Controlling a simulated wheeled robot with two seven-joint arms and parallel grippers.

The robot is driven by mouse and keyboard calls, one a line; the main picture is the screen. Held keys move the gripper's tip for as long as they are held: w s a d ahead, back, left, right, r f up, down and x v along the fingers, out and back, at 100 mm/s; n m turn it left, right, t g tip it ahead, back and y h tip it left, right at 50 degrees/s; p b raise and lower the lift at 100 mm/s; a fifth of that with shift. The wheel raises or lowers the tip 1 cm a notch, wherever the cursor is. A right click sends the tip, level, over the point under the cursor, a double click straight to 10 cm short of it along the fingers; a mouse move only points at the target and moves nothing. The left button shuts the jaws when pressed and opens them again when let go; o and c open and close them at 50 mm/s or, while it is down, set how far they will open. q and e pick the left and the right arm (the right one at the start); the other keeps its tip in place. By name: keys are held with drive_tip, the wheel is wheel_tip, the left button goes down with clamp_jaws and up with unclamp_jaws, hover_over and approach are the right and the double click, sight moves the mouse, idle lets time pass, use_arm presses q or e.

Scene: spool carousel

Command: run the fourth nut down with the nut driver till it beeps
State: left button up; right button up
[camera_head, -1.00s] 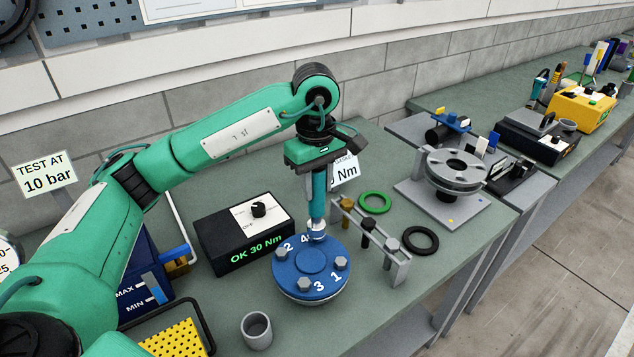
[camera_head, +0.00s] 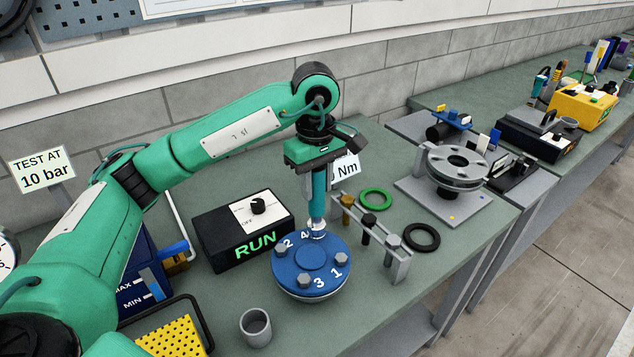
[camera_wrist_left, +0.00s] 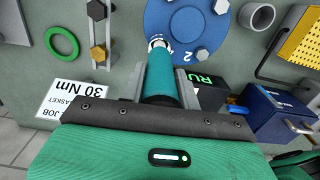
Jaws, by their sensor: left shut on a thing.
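My left gripper (camera_head: 317,168) is shut on the teal nut driver (camera_head: 318,197) and holds it upright. The driver also shows in the left wrist view (camera_wrist_left: 161,75) between the fingers. Its lower end is on the nut at number 4 of the blue round flange (camera_head: 311,258); the socket hides that nut. Nuts show at numbers 1, 2 and 3. The black control box (camera_head: 241,232) beside the flange has a knob and a display reading "RUN" in green. My right gripper is not in view.
A rack (camera_head: 392,252) with several bolt-like pieces stands right of the flange. A green ring (camera_head: 376,199) and a black ring (camera_head: 421,237) lie behind it. A grey cup (camera_head: 255,328) and a yellow perforated tray (camera_head: 172,341) are in front. A grey flange fixture (camera_head: 455,172) stands farther right.

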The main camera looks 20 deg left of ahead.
use_arm(q)
drive_tip(key=shift+s+f+b, duration=0.2)
drive_tip(key=shift+f+b, duration=0.05)
drive_tip(key=shift+b, duration=0.4)
idle(0.8)
drive_tip(key=shift+r, duration=0.15)
drive_tip(key=shift+w+r+p, duration=0.25)
drive_tip(key=shift+r+p, duration=0.25)
drive_tip(key=shift+r, duration=0.4)
drive_tip(key=shift+s+r+p, duration=0.1)
drive_tip(key=shift+r+p, duration=0.55)
drive_tip(key=shift+r, duration=0.85)
drive_tip(key=shift+r+p, duration=0.8)
drive_tip(key=shift+r, duration=0.45)
drive_tip(key=shift+f, duration=0.1)
